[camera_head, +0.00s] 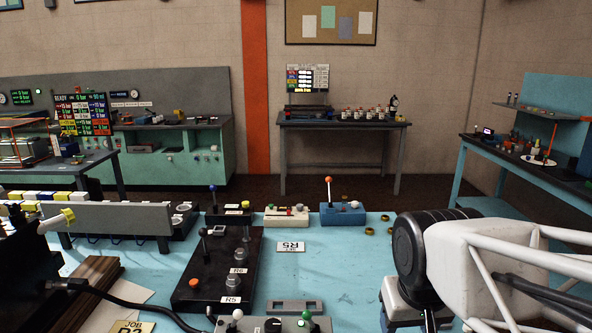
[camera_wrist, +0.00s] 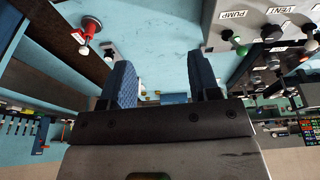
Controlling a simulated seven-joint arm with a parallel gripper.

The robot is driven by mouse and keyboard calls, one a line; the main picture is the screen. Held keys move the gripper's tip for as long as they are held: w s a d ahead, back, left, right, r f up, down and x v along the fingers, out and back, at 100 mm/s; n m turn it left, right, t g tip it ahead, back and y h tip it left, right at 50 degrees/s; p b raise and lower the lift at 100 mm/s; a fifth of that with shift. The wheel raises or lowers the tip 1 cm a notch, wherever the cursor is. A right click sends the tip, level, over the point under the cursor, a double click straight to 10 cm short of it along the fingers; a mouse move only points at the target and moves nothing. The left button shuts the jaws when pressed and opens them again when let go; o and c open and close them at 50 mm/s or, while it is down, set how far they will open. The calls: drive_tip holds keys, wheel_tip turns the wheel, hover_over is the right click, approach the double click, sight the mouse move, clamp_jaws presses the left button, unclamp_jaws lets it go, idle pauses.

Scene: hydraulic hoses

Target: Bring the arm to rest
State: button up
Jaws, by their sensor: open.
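My gripper (camera_wrist: 163,82) shows in the wrist view with its two blue-padded fingers apart and nothing between them. It is over the light blue bench top, with a small blue object lying beyond the fingertips. In the head view my white arm link and black joint fill the lower right, above the right part of the bench (camera_head: 345,262). The fingers cannot be made out there.
A black panel (camera_head: 210,262) with levers and fittings marked R5 and R6 stands mid-bench. A control box (camera_head: 290,325) with coloured knobs is at the front; a box marked PUMP and VENT (camera_wrist: 254,20) shows in the wrist view. A blue lever box (camera_head: 342,215) stands behind.

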drive_tip(key=s, duration=0.1)
drive_tip(key=s+f, duration=0.1)
drive_tip(key=s+d, duration=0.1)
drive_tip(key=s, duration=0.1)
drive_tip(key=shift+d+f, duration=0.1)
drive_tip(key=shift+f, duration=0.15)
idle(3.0)
